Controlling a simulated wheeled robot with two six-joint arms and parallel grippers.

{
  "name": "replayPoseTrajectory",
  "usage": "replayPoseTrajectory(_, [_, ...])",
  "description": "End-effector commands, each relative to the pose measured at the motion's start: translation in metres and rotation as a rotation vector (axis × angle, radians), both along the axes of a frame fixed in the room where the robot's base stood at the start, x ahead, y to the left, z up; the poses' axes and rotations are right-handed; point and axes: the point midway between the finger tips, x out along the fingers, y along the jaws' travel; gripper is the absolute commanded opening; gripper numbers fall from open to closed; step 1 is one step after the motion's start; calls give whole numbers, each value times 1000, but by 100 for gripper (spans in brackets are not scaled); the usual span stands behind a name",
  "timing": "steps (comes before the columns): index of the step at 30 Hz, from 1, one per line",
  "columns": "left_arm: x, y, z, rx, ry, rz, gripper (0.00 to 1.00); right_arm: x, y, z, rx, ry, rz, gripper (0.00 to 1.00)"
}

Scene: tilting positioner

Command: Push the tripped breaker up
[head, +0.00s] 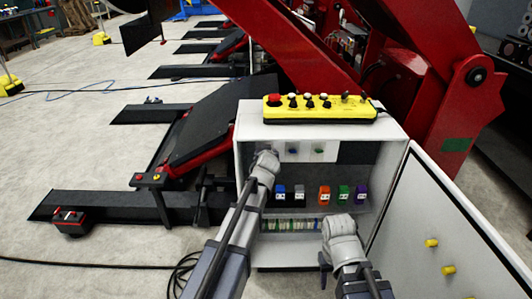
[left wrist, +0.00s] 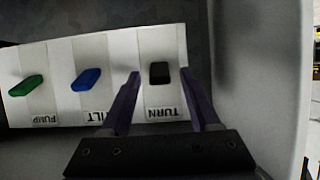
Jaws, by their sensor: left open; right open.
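A row of breakers sits in an open grey cabinet (head: 249,133). The left wrist view shows it upside down, with a green lever (left wrist: 26,86) marked PUMP, a blue lever (left wrist: 86,80) marked TILT and a black lever (left wrist: 159,73) marked TURN. The black one looks square and short, unlike the slanted others. My left gripper (left wrist: 159,72) is open, its fingers either side of the black lever; contact cannot be told. In the head view my left arm hides that breaker. My right gripper (head: 324,270) is open, low before the cabinet, apart from the breakers.
A yellow control box (head: 320,107) lies on top of the cabinet. Below the breakers are coloured modules (head: 324,195) and a terminal strip (head: 290,225). The cabinet door (head: 440,235) stands open at right. A side wall (left wrist: 260,70) is close beside my left gripper.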

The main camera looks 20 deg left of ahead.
Motion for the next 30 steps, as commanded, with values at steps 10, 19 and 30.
replayPoseTrajectory(10, [-44, -12, 24, -1, 1, -1, 62, 0, 0, 24, 0, 0, 0, 50])
replayPoseTrajectory(19, [-66, -18, 33, 0, 1, 1, 62, 0, 0, 33, 0, 0, 0, 50])
replayPoseTrajectory(30, [-67, -20, 32, 1, 12, 0, 62, 0, 0, 35, 0, 0, 0, 50])
